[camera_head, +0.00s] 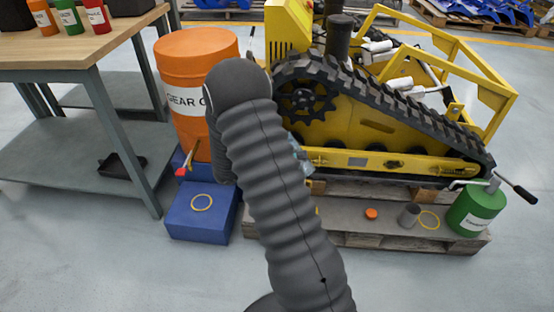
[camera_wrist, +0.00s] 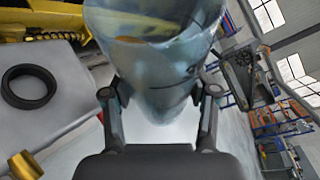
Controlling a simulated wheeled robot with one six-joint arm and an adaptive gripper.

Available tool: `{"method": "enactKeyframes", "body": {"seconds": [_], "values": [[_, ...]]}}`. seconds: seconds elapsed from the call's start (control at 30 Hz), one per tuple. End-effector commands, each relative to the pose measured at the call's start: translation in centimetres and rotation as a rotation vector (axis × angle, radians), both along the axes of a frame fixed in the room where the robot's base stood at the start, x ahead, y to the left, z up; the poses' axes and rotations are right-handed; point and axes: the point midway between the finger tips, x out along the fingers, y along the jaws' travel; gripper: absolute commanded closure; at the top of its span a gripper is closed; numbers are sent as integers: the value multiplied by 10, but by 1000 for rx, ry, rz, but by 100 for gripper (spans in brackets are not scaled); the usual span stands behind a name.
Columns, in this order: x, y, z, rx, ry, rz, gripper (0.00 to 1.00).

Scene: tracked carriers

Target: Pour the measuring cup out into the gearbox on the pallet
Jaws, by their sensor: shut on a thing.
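My gripper (camera_wrist: 160,92) is shut on the measuring cup (camera_wrist: 165,75), a clear, bluish cup in the wrist view, with an amber tint inside near its top. I cannot tell how much liquid it holds. In the head view my arm hides the gripper, and a bluish bit, probably the cup (camera_head: 300,152), shows past the arm's right side. A grey surface, probably the gearbox (camera_wrist: 66,72), is left of the cup in the wrist view, with a black ring (camera_wrist: 28,87) on it. The cup is apart from the ring. The pallet (camera_head: 390,240) lies below the yellow tracked carrier (camera_head: 380,130).
A green can (camera_head: 476,211), a grey cylinder (camera_head: 409,214) and an orange cap (camera_head: 371,213) are on the pallet's right part. An orange drum (camera_head: 196,80), a blue box (camera_head: 201,218) and a workbench (camera_head: 75,48) stand left. The front floor is clear.

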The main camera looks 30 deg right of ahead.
Motion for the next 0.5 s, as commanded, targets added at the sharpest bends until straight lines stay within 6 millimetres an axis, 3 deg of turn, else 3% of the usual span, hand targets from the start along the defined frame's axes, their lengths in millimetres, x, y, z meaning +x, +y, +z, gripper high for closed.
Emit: {"method": "enactKeyframes", "body": {"seconds": [0.5], "values": [[-1, 0, -3, -23, 66, 1, 87]]}}
